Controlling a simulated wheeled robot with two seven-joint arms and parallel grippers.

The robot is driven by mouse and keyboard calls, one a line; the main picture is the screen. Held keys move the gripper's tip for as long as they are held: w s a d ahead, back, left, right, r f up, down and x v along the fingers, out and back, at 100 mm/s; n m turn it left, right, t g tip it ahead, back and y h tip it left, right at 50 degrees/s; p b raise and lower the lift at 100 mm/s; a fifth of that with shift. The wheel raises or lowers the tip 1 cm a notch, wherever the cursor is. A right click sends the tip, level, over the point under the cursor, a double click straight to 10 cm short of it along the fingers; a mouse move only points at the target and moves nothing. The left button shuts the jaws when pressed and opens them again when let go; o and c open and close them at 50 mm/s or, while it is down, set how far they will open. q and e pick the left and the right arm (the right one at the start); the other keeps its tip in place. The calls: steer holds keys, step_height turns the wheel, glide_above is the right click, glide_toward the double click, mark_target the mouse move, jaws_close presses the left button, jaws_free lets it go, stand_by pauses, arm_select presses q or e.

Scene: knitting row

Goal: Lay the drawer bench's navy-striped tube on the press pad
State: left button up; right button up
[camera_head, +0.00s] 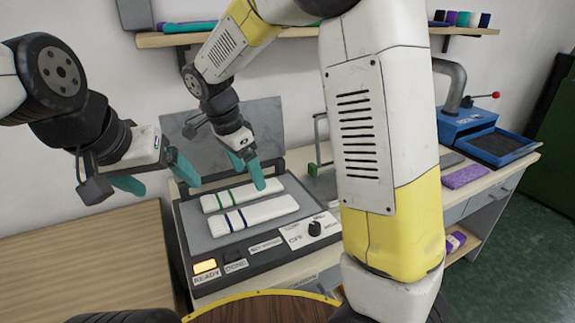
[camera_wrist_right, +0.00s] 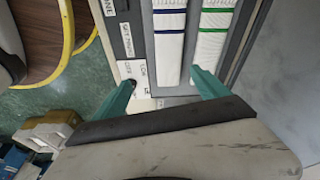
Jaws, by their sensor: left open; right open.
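The navy-striped tube (camera_head: 250,214), white and flat with navy bands, lies on the grey press pad (camera_head: 222,240). A white green-striped tube (camera_head: 241,194) lies parallel behind it. Both tubes also show in the right wrist view, navy-striped (camera_wrist_right: 169,45) on the left and green-striped (camera_wrist_right: 213,35) on the right. My right gripper (camera_head: 256,176) is open and empty above the pad near the tubes; its teal fingers (camera_wrist_right: 163,88) are wide apart in the wrist view. My left gripper (camera_head: 158,176) is open and empty, left of the press.
The press has a raised grey lid (camera_head: 205,135), a lit READY lamp (camera_head: 205,266) and a knob (camera_head: 315,228). A wooden table (camera_head: 80,260) is clear at left. A blue machine (camera_head: 465,128) and a purple piece (camera_head: 465,176) are on the right. My right arm hides the middle.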

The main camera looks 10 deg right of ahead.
steer(key=s+d+r+n+t+y, duration=0.2)
steer(key=s+d+r+n, duration=0.3)
steer(key=s+d+n, duration=0.1)
steer(key=s+d+r+n+t+y, duration=0.3)
steer(key=s+d+r+n, duration=0.2)
steer(key=s+d, duration=0.3)
steer(key=s+n, duration=0.1)
steer(key=s, duration=0.1)
steer(key=shift+s+d+n, duration=0.25)
steer(key=shift+s+n, duration=0.05)
steer(key=shift+n, duration=0.1)
